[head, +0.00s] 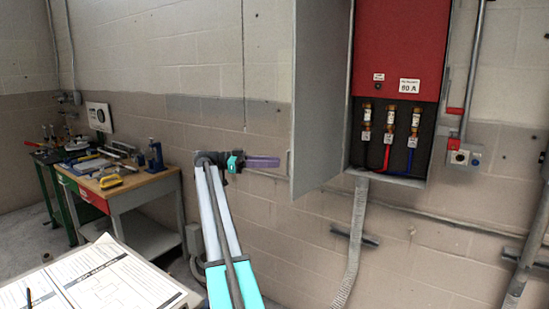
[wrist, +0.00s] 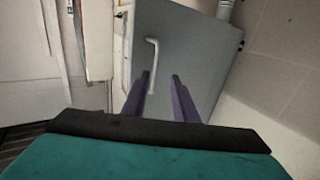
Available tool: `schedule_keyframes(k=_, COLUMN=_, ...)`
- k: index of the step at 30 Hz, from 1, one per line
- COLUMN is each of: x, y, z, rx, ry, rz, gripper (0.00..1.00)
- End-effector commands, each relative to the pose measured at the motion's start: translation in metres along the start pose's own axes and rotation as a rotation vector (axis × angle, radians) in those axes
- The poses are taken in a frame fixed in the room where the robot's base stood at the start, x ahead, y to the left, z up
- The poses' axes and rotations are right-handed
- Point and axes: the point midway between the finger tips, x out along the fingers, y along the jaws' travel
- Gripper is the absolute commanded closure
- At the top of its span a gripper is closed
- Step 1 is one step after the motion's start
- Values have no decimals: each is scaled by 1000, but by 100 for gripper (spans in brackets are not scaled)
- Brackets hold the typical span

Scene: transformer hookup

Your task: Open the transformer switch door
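The grey transformer switch door (head: 318,95) stands swung out to the left of the cabinet in the head view, and the cabinet's inside shows. In the wrist view the door (wrist: 195,50) fills the middle, with a pale bent handle (wrist: 153,62) on it. My gripper (head: 277,162) is at the left of the door's lower part in the head view. In the wrist view my gripper's purple fingers (wrist: 161,78) are apart with nothing between them. The handle appears just beyond the fingertips; I cannot tell whether they touch the door.
The cabinet has a red panel (head: 402,45) above several fuses (head: 390,120) with red and blue cables. A ribbed conduit (head: 352,240) hangs below. A red lever (head: 455,111) is at the right. A workbench (head: 120,185) with tools stands at the left, and papers (head: 95,280) lie in front.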

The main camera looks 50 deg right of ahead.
Motion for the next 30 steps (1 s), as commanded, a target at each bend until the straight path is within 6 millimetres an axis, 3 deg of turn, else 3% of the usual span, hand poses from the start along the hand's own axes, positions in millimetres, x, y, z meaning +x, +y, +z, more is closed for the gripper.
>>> schedule_keyframes(k=15, x=-17, y=0, z=-2, rx=0, ry=0, rz=1, gripper=74)
schedule_keyframes(k=30, x=-19, y=0, z=0, rx=0, ry=0, rz=2, gripper=74)
